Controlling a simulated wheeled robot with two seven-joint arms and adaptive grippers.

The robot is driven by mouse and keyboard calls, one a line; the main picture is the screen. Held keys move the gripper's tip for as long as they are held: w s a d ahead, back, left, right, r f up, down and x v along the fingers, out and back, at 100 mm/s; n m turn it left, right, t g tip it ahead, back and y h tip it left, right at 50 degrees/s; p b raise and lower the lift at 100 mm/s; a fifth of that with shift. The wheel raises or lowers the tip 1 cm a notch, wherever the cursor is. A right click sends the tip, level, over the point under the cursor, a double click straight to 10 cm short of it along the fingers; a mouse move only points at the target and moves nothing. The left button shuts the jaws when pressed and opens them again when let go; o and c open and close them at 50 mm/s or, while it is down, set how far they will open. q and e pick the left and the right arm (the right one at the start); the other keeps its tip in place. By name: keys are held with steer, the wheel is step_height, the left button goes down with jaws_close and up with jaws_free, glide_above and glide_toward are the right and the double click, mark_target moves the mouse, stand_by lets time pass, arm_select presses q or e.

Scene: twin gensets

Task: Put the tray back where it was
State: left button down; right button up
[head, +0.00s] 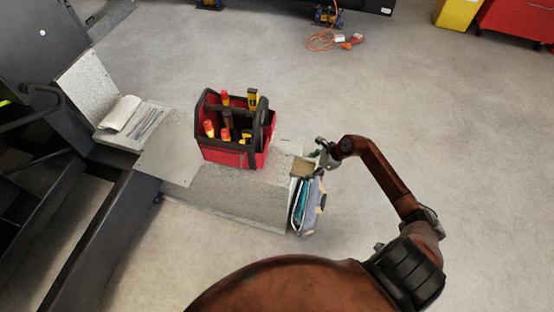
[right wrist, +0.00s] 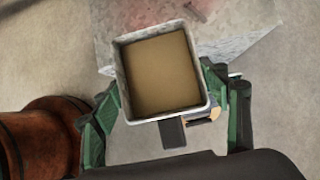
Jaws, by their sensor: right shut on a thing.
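The tray (head: 303,168) is a small square one with a pale grey rim and a plain tan inside. It shows at the right end of a low grey bench, and I cannot tell whether it touches the bench. My right gripper (head: 325,156) is shut on it from the right. In the right wrist view the tray (right wrist: 162,72) sits between the green fingers of the gripper (right wrist: 163,88), and its inside looks empty. My left gripper is not in view.
A red and black tool bag (head: 232,155) with several tools stands on the grey bench (head: 240,195). A grey-blue bag (head: 313,205) is at the bench's right end, just below the tray. An open book (head: 122,115) lies at left. The floor at right is clear.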

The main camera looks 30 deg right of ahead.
steer(key=w+a, duration=0.4)
steer(key=w, duration=0.1)
steer(key=shift+w+a+b, duration=0.3)
steer(key=shift+a, duration=0.1)
steer(key=w+a, duration=0.3)
steer(key=shift+w+f+b, duration=0.2)
steer(key=shift+w+b, duration=0.05)
steer(key=shift+b, duration=0.05)
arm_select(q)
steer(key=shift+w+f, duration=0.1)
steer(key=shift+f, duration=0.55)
arm_select(e)
steer(key=shift+s+d+f, duration=0.1)
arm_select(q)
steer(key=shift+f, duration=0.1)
arm_select(e)
steer(key=shift+f, duration=0.1)
steer(key=o, duration=0.9)
steer(key=shift+f, duration=0.15)
steer(key=o, duration=0.5)
